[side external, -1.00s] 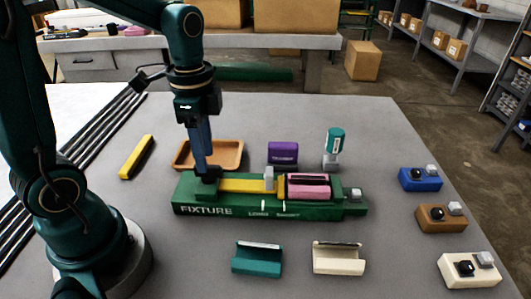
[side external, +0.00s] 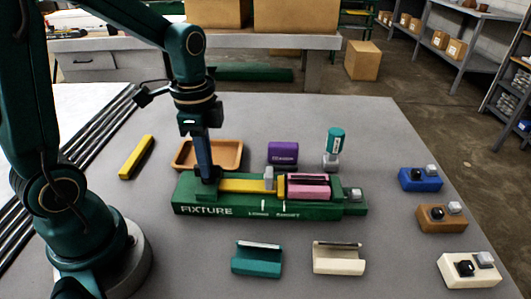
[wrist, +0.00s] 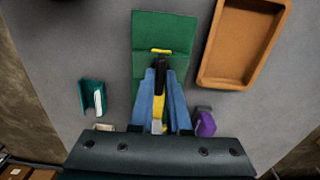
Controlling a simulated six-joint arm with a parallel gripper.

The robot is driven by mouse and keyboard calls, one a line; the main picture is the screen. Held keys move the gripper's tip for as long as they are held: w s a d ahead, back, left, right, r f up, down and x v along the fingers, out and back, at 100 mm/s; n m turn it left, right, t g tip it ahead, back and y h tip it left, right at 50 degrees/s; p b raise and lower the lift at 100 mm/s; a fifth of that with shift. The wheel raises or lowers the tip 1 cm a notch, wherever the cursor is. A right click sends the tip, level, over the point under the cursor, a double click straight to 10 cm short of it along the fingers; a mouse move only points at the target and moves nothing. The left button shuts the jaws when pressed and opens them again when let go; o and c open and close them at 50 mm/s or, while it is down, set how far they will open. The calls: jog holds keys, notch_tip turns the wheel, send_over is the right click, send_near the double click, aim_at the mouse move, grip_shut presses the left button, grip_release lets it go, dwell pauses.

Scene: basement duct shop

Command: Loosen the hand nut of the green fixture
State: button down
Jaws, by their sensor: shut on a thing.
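The green fixture (side external: 235,209) lies across the middle of the table, lettered FIXTURE on its front. It holds a yellow bar (side external: 240,186), a grey upright piece (side external: 268,178) and a pink block (side external: 310,188) on its right part. My gripper (side external: 207,178) points down at the fixture's left end. In the wrist view its blue fingers are shut on a black part (wrist: 161,68), which looks like the hand nut, over the green fixture body (wrist: 150,29). The fingers hide much of the nut, and its tightness cannot be told.
An orange-brown tray (side external: 230,155) stands close behind the fixture. A purple block (side external: 283,153) and a teal-topped piece (side external: 334,143) stand behind it. Teal (side external: 257,262) and cream (side external: 338,261) holders lie in front. Blue, brown and cream blocks line the right edge.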

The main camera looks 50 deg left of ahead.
jog(key=n, duration=0.4)
jog(key=shift+n, duration=0.3)
jog(key=n, duration=0.4)
jog(key=shift+r+n, duration=0.1)
jog(key=shift+n, duration=0.2)
jog(key=n, duration=0.4)
jog(key=shift+n, duration=2.2)
jog(key=c, duration=0.9)
grip_release()
